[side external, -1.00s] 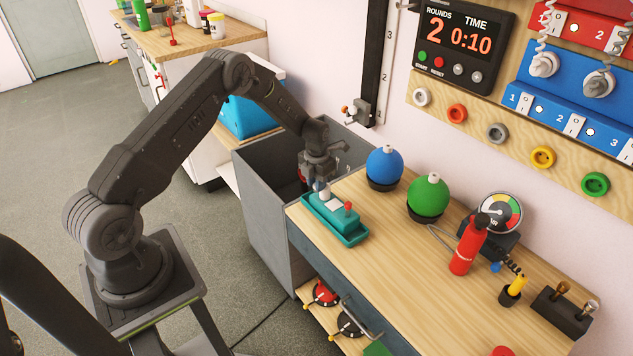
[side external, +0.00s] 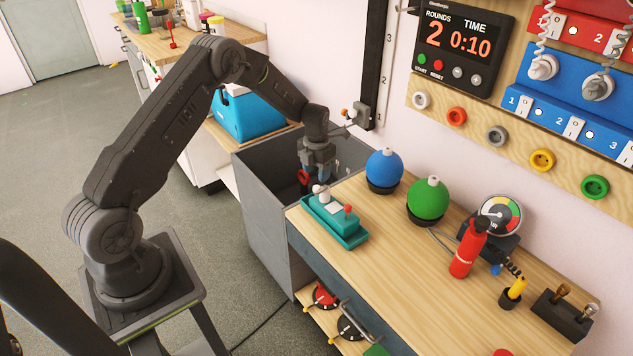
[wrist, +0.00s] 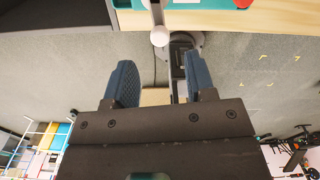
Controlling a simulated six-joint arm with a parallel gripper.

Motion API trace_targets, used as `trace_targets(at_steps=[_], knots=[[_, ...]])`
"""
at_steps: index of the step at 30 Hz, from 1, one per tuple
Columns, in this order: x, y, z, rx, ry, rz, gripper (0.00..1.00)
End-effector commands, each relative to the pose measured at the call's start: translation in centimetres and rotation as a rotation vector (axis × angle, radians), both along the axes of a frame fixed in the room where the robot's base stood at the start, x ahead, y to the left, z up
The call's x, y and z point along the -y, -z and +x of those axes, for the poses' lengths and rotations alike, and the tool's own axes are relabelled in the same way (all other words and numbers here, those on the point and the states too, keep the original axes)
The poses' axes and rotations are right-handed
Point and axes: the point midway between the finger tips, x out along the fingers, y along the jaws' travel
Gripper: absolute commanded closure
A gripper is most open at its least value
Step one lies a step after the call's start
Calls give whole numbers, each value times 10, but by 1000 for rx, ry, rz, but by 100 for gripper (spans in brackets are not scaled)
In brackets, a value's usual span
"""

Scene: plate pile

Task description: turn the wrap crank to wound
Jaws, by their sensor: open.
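The teal wrap winder (side external: 335,222) sits at the near left end of the wooden bench top. A red knob (side external: 348,209) and a pale round crank knob (side external: 318,188) stand up from it. In the wrist view the crank knob (wrist: 160,36) ends a thin grey arm, with a teal edge (wrist: 205,4) behind it. My gripper (side external: 322,172) points down beside the winder, over the grey bin. Its two blue fingers are apart and empty in the wrist view (wrist: 158,65). The knob appears ahead of the gap, apart from the fingers. The winder's spool is not clear.
The open grey bin (side external: 262,215) is left of the bench. A blue ball (side external: 385,166) and a green ball (side external: 428,195) stand behind and right of the winder. A red extinguisher-shaped bottle (side external: 466,250) is further right. Bare bench lies in front of the balls.

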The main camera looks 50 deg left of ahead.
Motion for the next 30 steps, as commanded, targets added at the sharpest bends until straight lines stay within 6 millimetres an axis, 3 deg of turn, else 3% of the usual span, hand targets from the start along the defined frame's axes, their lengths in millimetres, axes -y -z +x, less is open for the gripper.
trace_targets(at_steps=[1, 6, 12, 26, 30], knots=[[0, -14, 1, 5, 0, 2, 50], [0, -50, 0, 3, 0, 2, 50], [0, -76, 0, 1, 0, 0, 50], [0, -84, 0, 0, 3, 0, 50], [0, -84, 0, 0, 100, 0, 50]])
